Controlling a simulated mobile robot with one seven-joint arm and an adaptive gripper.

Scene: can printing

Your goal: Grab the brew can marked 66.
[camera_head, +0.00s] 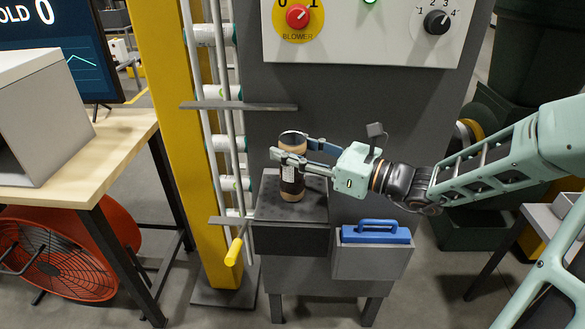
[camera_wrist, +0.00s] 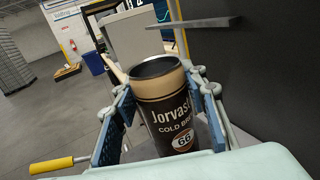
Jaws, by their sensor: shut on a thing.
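The brew can (camera_wrist: 168,105) is black with a tan top band, and its label reads "Cold Brew" and 66 in the wrist view. In the head view the can (camera_head: 291,184) is upright on or just above a small dark platform (camera_head: 268,208); I cannot tell if its base touches. My gripper (camera_head: 292,160) reaches in from the right and is shut around the can's upper part. In the wrist view its two blue-padded fingers flank the can. The can's lower end is hidden in the wrist view.
A grey shelf plate (camera_head: 238,105) juts out above the can at left. A yellow-handled lever (camera_head: 234,252) stands left of the platform. A yellow post (camera_head: 172,120) with white cans in a rail rises at left. A blue-handled box (camera_head: 374,248) sits front right. A control panel (camera_head: 365,30) is above.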

